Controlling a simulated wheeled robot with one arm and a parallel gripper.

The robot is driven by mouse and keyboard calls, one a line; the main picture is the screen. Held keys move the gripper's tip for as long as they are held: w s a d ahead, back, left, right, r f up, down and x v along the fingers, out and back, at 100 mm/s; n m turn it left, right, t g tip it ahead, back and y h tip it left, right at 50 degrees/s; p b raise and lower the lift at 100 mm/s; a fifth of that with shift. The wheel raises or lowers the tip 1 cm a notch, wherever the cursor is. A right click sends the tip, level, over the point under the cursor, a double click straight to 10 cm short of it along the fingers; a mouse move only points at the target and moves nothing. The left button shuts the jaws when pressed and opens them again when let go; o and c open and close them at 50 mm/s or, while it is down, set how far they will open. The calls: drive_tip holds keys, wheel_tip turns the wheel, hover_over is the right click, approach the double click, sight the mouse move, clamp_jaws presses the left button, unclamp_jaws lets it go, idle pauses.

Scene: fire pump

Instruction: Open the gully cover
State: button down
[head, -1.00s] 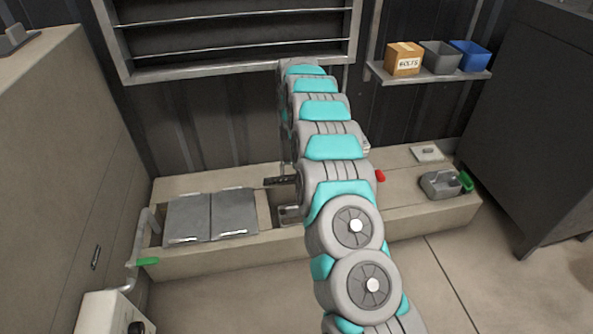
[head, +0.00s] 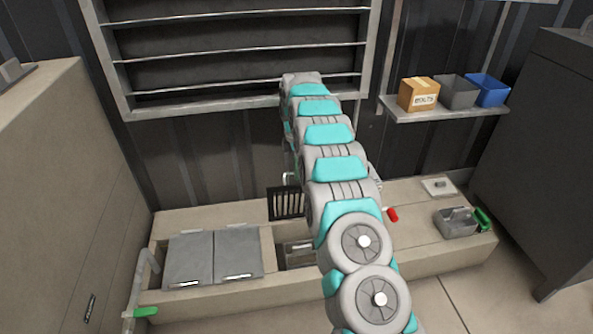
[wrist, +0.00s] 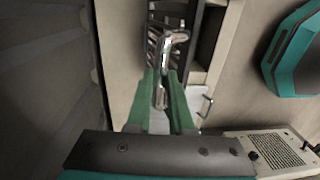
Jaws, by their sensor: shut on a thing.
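The gully cover, a dark slatted grate (head: 286,203), stands tilted up at the back edge of a recess (head: 297,254) in the ledge. It also shows in the wrist view (wrist: 154,42), beyond my fingers. My gripper (wrist: 162,78) has green fingers shut on a bright metal handle (wrist: 174,39) at the cover. In the head view my arm hides the gripper and the cover's right side.
Two grey lidded panels (head: 188,259) lie left of the recess. A green-handled pipe (head: 145,312) is at the ledge's left end.

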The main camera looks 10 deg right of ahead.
drive_tip(key=shift+d+f, duration=0.1)
drive_tip(key=shift+f, duration=0.05)
drive_tip(key=c, duration=0.8)
unclamp_jaws()
drive_tip(key=shift+w+r, duration=0.2)
drive_tip(key=shift+r, duration=1.75)
drive_tip(key=shift+w+r, duration=0.15)
drive_tip(key=shift+r, duration=1.8)
drive_tip(key=shift+c, duration=0.2)
